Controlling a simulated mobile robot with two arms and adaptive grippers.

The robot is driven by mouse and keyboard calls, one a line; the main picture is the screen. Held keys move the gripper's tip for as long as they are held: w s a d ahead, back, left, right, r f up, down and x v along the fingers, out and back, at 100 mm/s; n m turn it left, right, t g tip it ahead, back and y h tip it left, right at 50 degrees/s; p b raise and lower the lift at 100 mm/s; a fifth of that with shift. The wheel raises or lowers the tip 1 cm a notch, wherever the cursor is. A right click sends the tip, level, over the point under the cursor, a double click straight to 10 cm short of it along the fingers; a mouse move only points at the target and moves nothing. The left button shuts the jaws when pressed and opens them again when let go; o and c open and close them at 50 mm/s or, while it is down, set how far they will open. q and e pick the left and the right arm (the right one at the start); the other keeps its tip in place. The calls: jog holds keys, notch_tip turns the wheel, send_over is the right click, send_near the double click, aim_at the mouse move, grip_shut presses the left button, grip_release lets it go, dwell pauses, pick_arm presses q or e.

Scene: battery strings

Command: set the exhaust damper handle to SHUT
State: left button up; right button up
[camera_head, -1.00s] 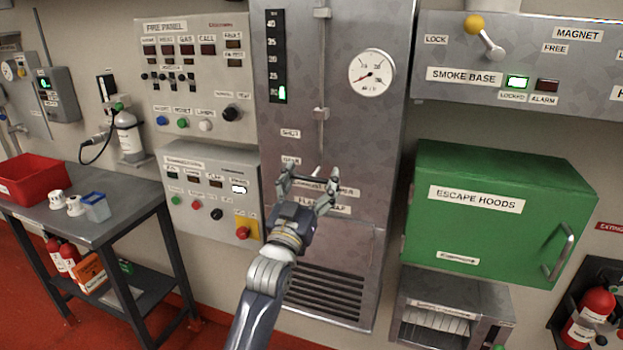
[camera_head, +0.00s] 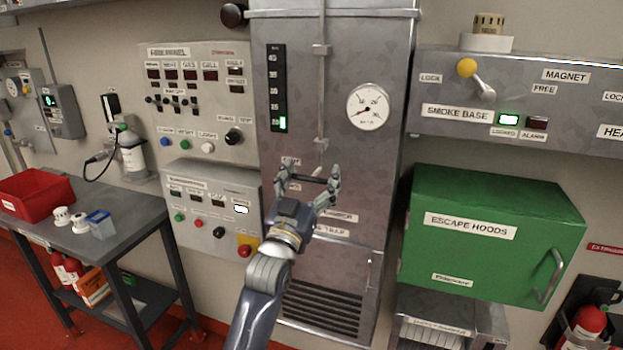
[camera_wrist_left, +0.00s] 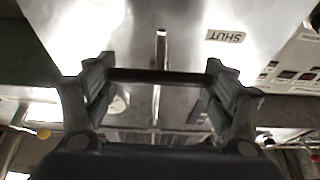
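The exhaust damper handle (camera_wrist_left: 160,76) is a dark horizontal bar, seen in the left wrist view between my left fingers. A thin vertical rod (camera_head: 321,95) runs down the grey metal cabinet (camera_head: 392,60) to it. My left gripper (camera_head: 308,182) has one finger at each end of the bar and looks shut on it, with the fingers wide apart. The SHUT label (camera_wrist_left: 225,36) appears upside down in the left wrist view, beyond the bar and to its right.
A round gauge (camera_head: 367,107) and a lit vertical scale (camera_head: 277,88) are on the cabinet. A control box (camera_head: 190,200) stands close left of my gripper. A green ESCAPE HOODS box (camera_head: 490,235) juts out at right. A table (camera_head: 140,205) is at left.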

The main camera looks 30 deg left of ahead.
pick_arm(q)
jog(key=shift+o, duration=0.8)
jog(key=shift+f, duration=0.15)
jog(key=shift+s+d+f, duration=0.1)
jog(key=shift+s+f, duration=0.1)
jog(key=shift+s, duration=0.05)
jog(key=v, duration=1.1)
jog(key=shift+s, duration=0.2)
